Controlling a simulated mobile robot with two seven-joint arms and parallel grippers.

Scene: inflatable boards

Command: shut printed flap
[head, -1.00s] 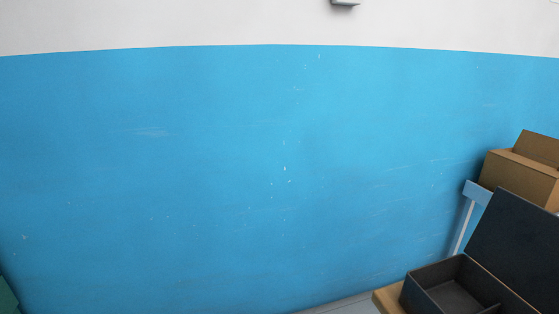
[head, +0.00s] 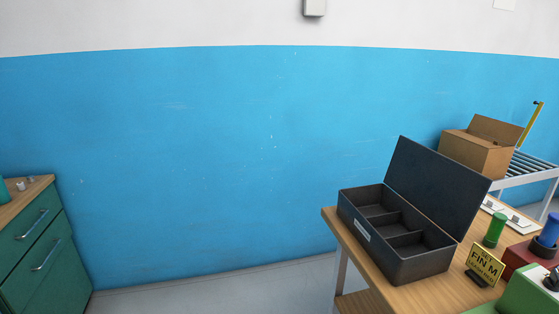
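A dark box (head: 425,265) stands on a wooden table at the lower right of the head view. Its lid (head: 437,182) is open and leans up and back, showing several empty compartments. A small pale label sits on the box's front wall. Behind it, a cardboard box (head: 470,157) has a raised flap (head: 496,130). I cannot make out print on the lid or on the cardboard flap. Neither of my grippers is in view.
The wooden table (head: 335,222) also bears a small yellow sign (head: 485,264), a green cylinder (head: 495,229) and a blue cylinder (head: 549,231). A roller conveyor (head: 530,165) stands behind. A green drawer cabinet (head: 40,258) is at left. Open floor (head: 215,290) lies between.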

